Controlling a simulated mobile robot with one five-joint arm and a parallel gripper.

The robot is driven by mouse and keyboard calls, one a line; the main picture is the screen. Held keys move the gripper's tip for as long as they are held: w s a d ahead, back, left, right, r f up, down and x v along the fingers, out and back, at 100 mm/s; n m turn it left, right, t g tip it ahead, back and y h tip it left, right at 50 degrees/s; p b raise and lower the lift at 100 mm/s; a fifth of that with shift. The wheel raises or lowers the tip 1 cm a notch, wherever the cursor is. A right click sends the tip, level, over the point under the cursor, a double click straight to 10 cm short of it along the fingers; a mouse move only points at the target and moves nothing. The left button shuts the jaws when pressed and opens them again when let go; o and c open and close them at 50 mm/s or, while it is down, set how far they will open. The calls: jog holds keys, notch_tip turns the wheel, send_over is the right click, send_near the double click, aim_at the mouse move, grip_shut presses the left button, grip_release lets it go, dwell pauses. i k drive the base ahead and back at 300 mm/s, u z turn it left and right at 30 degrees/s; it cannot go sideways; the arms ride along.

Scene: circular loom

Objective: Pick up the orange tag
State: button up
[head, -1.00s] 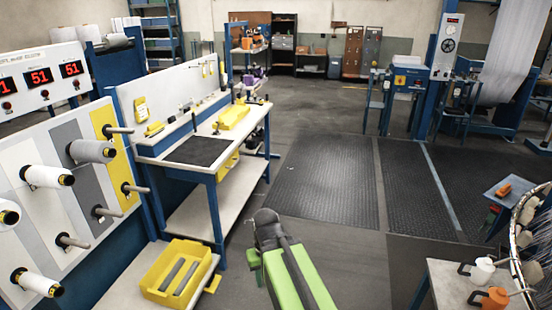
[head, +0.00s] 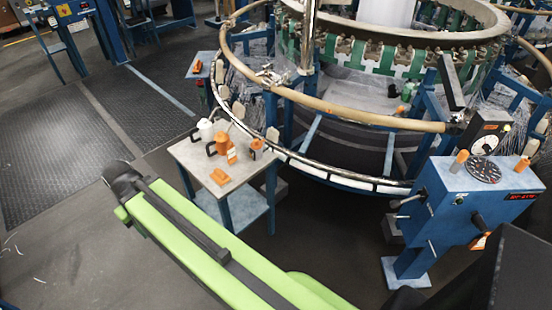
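A small grey-topped table (head: 188,153) stands right of my arm's end. On it, a small orange piece with a pale patch (head: 231,156), possibly the orange tag, is beside an orange oil can (head: 223,143). A flat orange object (head: 219,177) lies nearer the table's front. Another orange and white piece (head: 480,241) is low on the blue control box. I cannot tell for sure which is the tag. My gripper (head: 118,170) is the dark end of the green arm, left of the table and apart from it. Its fingers cannot be made out.
A white can (head: 206,130) and a small orange item (head: 256,145) also stand on the table. The large ring of the circular loom (head: 350,115) rises behind it. The blue control box (head: 475,200) is at right. Open floor with dark mats (head: 60,150) lies left.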

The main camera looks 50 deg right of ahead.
aim_at(232, 157)
jog(key=z, duration=0.45)
jog(key=k, duration=0.75)
jog(key=z, duration=0.2)
jog(key=i, duration=1.45)
jog(key=u, duration=0.6)
jog(key=k, duration=0.15)
jog(key=u, duration=2.45)
jog(key=k, duration=1)
jog(key=z, duration=0.05)
